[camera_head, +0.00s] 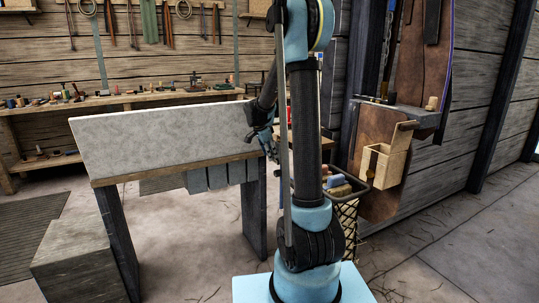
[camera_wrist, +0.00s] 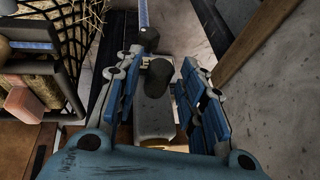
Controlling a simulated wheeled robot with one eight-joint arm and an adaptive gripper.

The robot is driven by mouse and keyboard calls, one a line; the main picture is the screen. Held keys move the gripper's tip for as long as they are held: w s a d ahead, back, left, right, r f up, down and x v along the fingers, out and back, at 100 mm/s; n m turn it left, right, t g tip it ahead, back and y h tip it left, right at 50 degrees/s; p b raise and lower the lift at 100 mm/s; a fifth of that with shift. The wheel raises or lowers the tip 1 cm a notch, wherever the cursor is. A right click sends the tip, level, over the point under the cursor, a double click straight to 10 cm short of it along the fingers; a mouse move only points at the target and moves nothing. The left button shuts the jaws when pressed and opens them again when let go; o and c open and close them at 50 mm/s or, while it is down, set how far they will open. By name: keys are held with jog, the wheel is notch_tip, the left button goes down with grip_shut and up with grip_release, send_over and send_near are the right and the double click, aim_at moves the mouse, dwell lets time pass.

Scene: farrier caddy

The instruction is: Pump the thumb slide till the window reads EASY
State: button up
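In the wrist view a pale grey device (camera_wrist: 154,112) lies between the fingers of my gripper (camera_wrist: 160,82). I cannot tell which part is the thumb slide or the window, and I can read no word. My gripper is open, its blue-padded fingers on either side of the device, with no clear contact. In the head view my gripper (camera_head: 266,142) is small, and my arm partly hides that area.
A pale slab (camera_head: 160,138) stands on a wooden trestle at left, near a grey block (camera_head: 80,265). A mesh basket (camera_head: 347,212) stands behind my arm. A wooden box (camera_head: 383,166) hangs at right. A workbench (camera_head: 120,101) lines the back wall.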

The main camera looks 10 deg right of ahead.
grip_shut()
jog(key=shift+w+r, duration=0.1)
jog(key=shift+r, duration=1.65)
jog(key=shift+o, duration=2.2)
grip_release()
jog(key=v, duration=1.2)
